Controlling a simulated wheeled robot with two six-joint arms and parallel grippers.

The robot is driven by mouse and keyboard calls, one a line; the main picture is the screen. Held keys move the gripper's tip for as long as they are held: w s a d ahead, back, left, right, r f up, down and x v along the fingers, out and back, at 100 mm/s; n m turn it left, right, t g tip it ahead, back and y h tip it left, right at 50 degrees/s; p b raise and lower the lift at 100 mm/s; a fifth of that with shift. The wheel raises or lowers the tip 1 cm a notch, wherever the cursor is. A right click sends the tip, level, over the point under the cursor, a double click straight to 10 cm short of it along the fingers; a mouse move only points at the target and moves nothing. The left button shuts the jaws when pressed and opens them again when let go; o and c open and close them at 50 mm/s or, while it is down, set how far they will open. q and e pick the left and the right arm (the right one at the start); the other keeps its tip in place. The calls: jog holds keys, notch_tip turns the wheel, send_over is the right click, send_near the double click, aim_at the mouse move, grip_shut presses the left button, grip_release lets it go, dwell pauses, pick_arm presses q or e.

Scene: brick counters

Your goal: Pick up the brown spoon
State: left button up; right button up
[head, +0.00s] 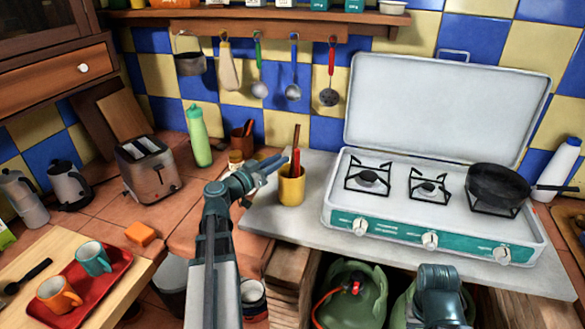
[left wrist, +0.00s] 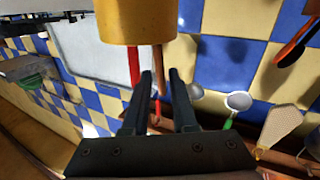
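The brown spoon (head: 296,138) stands with its handle up in a yellow cup (head: 291,188) on the grey slab left of the stove. A red-handled utensil (head: 296,162) stands beside it in the cup. My left gripper (head: 285,162) is open, just left of the handles. In the left wrist view, which is upside down, the brown handle (left wrist: 157,65) shows between the spread fingers (left wrist: 160,74), seemingly not gripped. The red handle (left wrist: 133,66) lies just outside them. The spoon's lower end is hidden in the cup. Part of my right arm shows at the bottom; its fingers are not visible.
The stove (head: 430,215) with a black pan (head: 497,184) is to the right. A green bottle (head: 199,137), a toaster (head: 149,170) and a small brown pot (head: 240,145) stand left. Utensils hang on the tiled wall behind. A red tray (head: 118,268) with mugs is front left.

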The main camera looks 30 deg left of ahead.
pick_arm(q)
jog(key=w, duration=0.3)
jog(key=w+d, duration=0.1)
jog(key=w, duration=0.1)
jog(key=w, duration=0.2)
jog(key=w+d, duration=0.1)
jog(key=w, duration=0.2)
jog(key=shift+c, duration=0.2)
grip_shut()
dwell(1.3)
